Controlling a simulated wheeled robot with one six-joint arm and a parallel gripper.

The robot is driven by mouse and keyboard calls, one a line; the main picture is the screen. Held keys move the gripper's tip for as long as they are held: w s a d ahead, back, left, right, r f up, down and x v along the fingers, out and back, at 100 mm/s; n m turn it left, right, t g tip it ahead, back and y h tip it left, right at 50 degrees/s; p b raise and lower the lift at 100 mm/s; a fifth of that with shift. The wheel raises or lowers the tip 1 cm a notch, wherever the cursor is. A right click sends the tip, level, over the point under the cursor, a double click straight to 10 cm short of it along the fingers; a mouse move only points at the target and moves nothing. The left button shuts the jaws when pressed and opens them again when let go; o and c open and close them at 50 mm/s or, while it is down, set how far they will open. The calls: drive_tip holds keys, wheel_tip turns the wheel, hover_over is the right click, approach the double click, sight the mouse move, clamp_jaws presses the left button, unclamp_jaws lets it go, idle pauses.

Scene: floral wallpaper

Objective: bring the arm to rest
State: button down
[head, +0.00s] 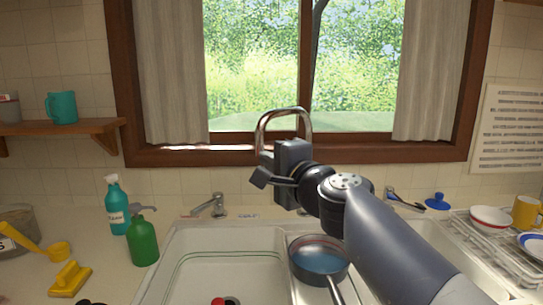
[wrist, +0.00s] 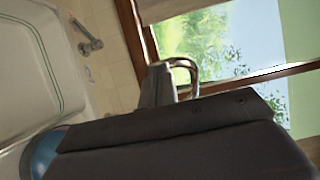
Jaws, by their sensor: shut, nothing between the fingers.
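My arm reaches in from the lower right in the head view and is raised above the sinks, in front of the window. My gripper (head: 266,168) is at its far end, shut and empty, pointing left and clear of the worktop. Large dark parts of mine fill the lower part of the wrist view, hiding much of what lies behind. A curved chrome bar (head: 284,111) shows just above my gripper, and also in the wrist view (wrist: 185,63). I cannot tell what its lower end joins.
Below are a white sink (head: 215,270) and a dark pan (head: 320,255). A tap (head: 212,206), green bottle (head: 142,240) and spray bottle (head: 116,205) stand left. A dish rack (head: 505,250) with bowl (head: 490,219) and yellow mug (head: 526,212) is right. The window (head: 260,65) is behind.

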drive_tip(key=shift+s, duration=0.45)
